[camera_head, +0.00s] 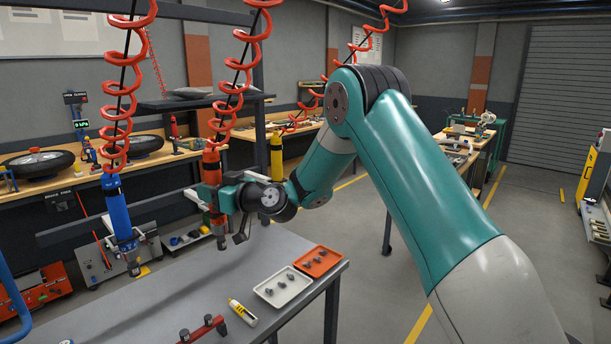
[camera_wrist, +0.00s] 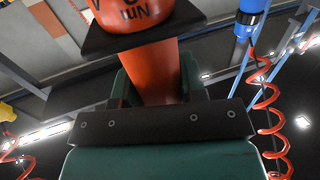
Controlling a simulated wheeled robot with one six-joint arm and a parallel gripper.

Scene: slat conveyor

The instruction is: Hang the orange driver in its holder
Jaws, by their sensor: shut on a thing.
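The orange driver (camera_head: 211,167) hangs upright from a red coiled hose above the grey workbench, its dark tip pointing down and apart from the bench top. My gripper (camera_head: 213,197) is shut around its body from the right. In the wrist view the orange body (camera_wrist: 157,75) runs between my jaws (camera_wrist: 158,95), with a dark square plate (camera_wrist: 140,37) and a wider lettered part beyond it. A dark horizontal rail (camera_head: 72,231) runs left of the driver, near its height. I cannot tell which part is the driver's holder, or whether the driver touches it.
A blue driver (camera_head: 118,212) hangs at the left, a yellow one (camera_head: 277,155) behind. The bench (camera_head: 175,290) carries a white tray (camera_head: 283,287), an orange tray (camera_head: 317,261), a yellow tube (camera_head: 242,312) and a red piece (camera_head: 203,330). The bench middle is clear.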

